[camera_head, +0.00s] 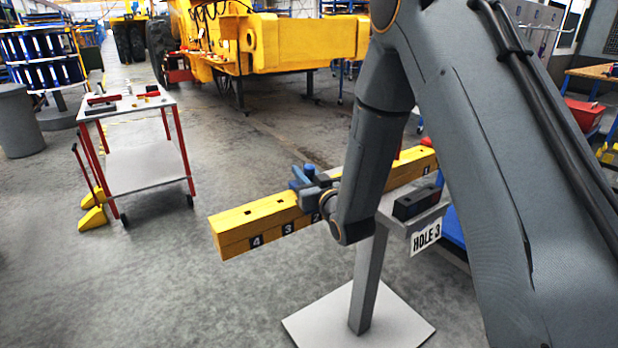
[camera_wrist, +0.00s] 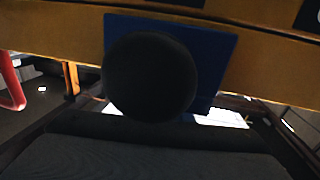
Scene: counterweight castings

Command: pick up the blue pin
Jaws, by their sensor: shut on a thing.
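The blue pin (camera_head: 299,175) shows as small blue parts at the yellow numbered bar, near the marks 4 and 3. My gripper (camera_head: 312,187) is at the bar and shut on the blue pin. The fingertips and most of the pin are hard to make out. In the wrist view a flat blue piece (camera_wrist: 222,55) lies against the yellow bar (camera_wrist: 60,42), partly covered by a dark round shape. I cannot tell whether the pin is still in a hole of the bar.
The yellow bar (camera_head: 235,232) lies across a grey post stand (camera_head: 362,290) with a "HOLE 3" sign (camera_head: 426,237). A white-topped cart (camera_head: 140,165) with red legs stands at left, beside a grey bin (camera_head: 18,125). A yellow machine (camera_head: 290,40) is behind. The floor between is clear.

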